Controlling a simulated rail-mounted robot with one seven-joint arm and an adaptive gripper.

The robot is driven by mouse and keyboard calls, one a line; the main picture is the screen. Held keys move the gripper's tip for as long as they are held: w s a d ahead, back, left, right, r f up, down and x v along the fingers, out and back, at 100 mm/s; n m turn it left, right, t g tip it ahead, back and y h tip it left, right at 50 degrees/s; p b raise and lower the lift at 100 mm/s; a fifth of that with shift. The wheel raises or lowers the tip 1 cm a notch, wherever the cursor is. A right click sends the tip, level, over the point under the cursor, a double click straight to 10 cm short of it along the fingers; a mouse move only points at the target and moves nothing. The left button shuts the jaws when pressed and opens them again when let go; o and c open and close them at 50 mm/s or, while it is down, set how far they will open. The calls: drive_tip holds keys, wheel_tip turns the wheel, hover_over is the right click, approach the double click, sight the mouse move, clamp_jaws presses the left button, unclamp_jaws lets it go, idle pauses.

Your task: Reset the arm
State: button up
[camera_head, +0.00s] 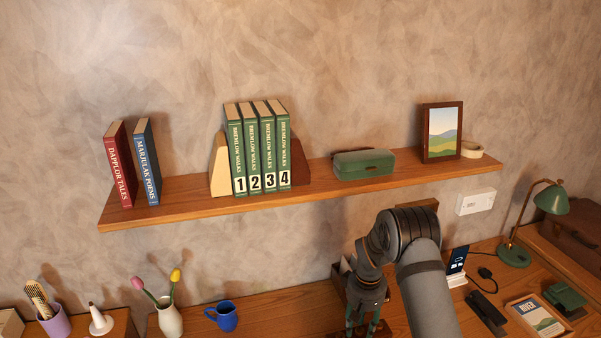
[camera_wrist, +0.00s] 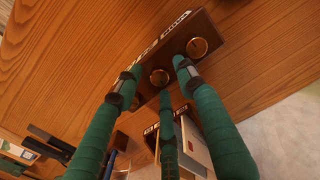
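My arm reaches down in front of the desk in the head view, with my gripper (camera_head: 363,322) low at the bottom edge of the picture. In the wrist view my gripper (camera_wrist: 157,78) shows three green fingers with their tips apart. I see nothing held between them. Past the fingertips is a dark wooden block (camera_wrist: 172,60) with round brass pieces and white labels. The fingertips overlap it in the picture; I cannot tell whether they touch it.
A wall shelf (camera_head: 330,182) holds books, bookends, a green case (camera_head: 364,163) and a picture frame (camera_head: 442,131). On the desk are a blue mug (camera_head: 222,316), a tulip vase (camera_head: 170,318), a green lamp (camera_head: 514,254) and a dark box (camera_head: 341,278) beside my arm.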

drive_tip(key=n+p, duration=0.4)
drive_tip(key=shift+s+r, duration=0.1)
drive_tip(key=shift+r, duration=0.3)
drive_tip(key=shift+w+r+n, duration=0.1)
drive_tip(key=shift+w+n, duration=0.1)
drive_tip(key=shift+n, duration=0.4)
wheel_tip(320, 180, up, 8)
drive_tip(key=b, duration=0.2)
drive_tip(key=shift+r+b, duration=0.25)
drive_tip(key=shift+b, duration=0.05)
drive_tip(key=shift+s, duration=0.1)
